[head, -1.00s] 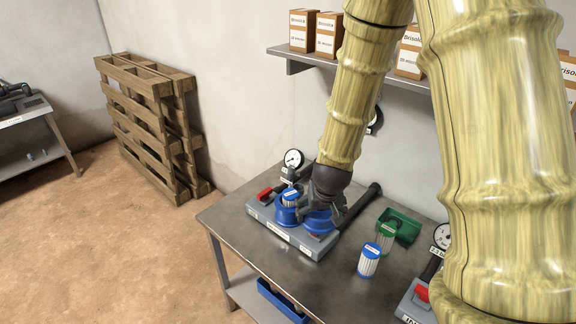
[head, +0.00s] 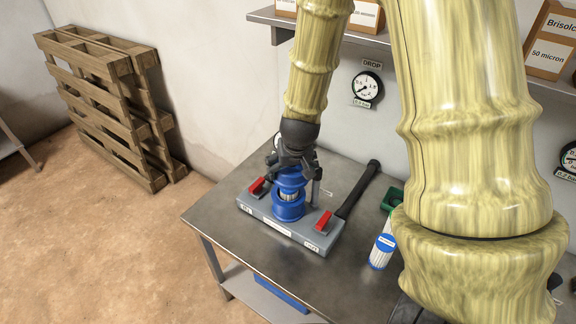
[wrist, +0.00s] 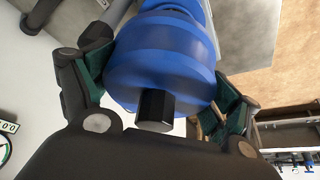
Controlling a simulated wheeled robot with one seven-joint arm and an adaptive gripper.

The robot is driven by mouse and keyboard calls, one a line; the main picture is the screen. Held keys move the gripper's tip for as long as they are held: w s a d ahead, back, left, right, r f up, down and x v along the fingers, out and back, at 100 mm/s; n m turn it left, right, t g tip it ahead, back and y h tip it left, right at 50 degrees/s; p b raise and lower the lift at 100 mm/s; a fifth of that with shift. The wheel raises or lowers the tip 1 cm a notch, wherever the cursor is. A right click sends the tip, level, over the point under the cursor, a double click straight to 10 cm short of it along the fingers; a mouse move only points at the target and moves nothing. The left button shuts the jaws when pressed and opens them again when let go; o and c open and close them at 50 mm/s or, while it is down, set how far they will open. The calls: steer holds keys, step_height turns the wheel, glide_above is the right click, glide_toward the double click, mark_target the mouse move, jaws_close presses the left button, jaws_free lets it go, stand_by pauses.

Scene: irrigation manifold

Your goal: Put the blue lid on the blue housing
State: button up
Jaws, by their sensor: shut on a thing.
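My gripper (head: 296,160) points down over the manifold and is shut on the blue lid (head: 290,178). The lid is right above the blue housing (head: 288,209), with a pale strip of the filter cartridge (head: 289,194) showing between them, so the lid looks apart from the housing rim. The housing stands upright on the grey manifold base. In the wrist view the lid (wrist: 165,60) fills the space between my fingers, its dark knob (wrist: 155,106) toward the palm. Part of the lid is hidden behind my fingers in the head view.
Red-handled valves (head: 258,186) flank the housing, one (head: 323,222) to its right. A dark pipe (head: 358,189) runs back from the base. Another blue-capped cartridge (head: 382,250) and a green part (head: 393,199) are at the right. The table's front left (head: 215,215) is clear.

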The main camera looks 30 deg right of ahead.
steer(key=w+f, duration=0.1)
steer(key=w+f+b, duration=0.1)
steer(key=f, duration=0.1)
steer(key=shift+s+f+b, duration=0.45)
steer(key=shift+s+b, duration=0.1)
steer(key=shift+b, duration=0.3)
steer(key=shift+w+a+f+b, duration=0.1)
steer(key=shift+w+f+b, duration=0.1)
steer(key=shift+f, duration=0.25)
steer(key=shift+w+f+b, duration=0.1)
steer(key=shift+f+b, duration=0.05)
steer(key=shift+f, duration=0.3)
steer(key=shift+s+f, duration=0.2)
steer(key=shift+f, duration=0.15)
steer(key=shift+w+f+b, duration=0.15)
steer(key=shift+f+b, duration=0.3)
steer(key=shift+r, duration=0.1)
steer(key=shift+f+p, duration=0.3)
steer(key=shift+f, duration=0.35)
stand_by(1.1)
